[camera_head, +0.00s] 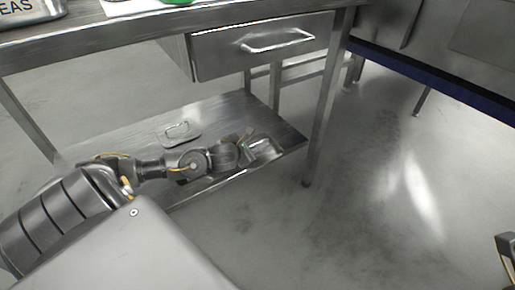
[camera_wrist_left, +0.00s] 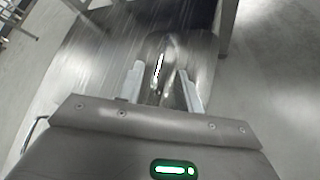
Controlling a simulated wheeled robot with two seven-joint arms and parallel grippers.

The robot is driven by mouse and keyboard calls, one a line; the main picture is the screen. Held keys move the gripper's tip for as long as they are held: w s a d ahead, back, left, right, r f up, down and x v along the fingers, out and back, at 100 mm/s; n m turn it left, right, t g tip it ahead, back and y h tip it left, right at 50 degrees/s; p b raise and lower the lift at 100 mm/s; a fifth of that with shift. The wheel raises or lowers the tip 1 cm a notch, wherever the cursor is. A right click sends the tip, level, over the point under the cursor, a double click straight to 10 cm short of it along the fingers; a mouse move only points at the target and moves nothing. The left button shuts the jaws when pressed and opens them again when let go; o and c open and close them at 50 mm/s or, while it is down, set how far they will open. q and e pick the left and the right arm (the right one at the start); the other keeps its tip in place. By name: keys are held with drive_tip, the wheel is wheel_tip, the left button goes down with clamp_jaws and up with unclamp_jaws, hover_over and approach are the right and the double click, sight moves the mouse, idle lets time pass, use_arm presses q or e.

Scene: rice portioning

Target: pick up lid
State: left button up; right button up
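A flat metal lid with a raised handle (camera_head: 180,131) lies on the lower shelf of the steel table. A second shiny metal piece (camera_head: 264,149) lies near the shelf's right end, at my left gripper (camera_head: 246,146). In the left wrist view, my left gripper (camera_wrist_left: 162,88) is open, with its two pale fingers apart. A bright, handle-like metal part (camera_wrist_left: 158,68) of this piece shows between them; whether they touch it I cannot tell. A dark part at the right edge of the head view may be my right gripper (camera_head: 507,250), mostly cut off.
The lower shelf (camera_head: 100,145) has bare room at left. Above it is a closed drawer (camera_head: 262,45), and a table leg (camera_head: 325,110) stands right of the shelf. The floor (camera_head: 380,210) at right is clear. A bench with a dark blue edge (camera_head: 430,78) stands upper right.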

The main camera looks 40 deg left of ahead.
sight(257, 143)
use_arm(q)
drive_tip(key=b+x, duration=0.1)
drive_tip(key=x, duration=0.1)
drive_tip(key=b+x, duration=0.1)
drive_tip(key=x, duration=0.1)
drive_tip(key=shift+s+d+f, duration=0.1)
drive_tip(key=shift+f, duration=0.2)
drive_tip(key=shift+w+f, duration=0.2)
drive_tip(key=shift+w, duration=0.3)
clamp_jaws()
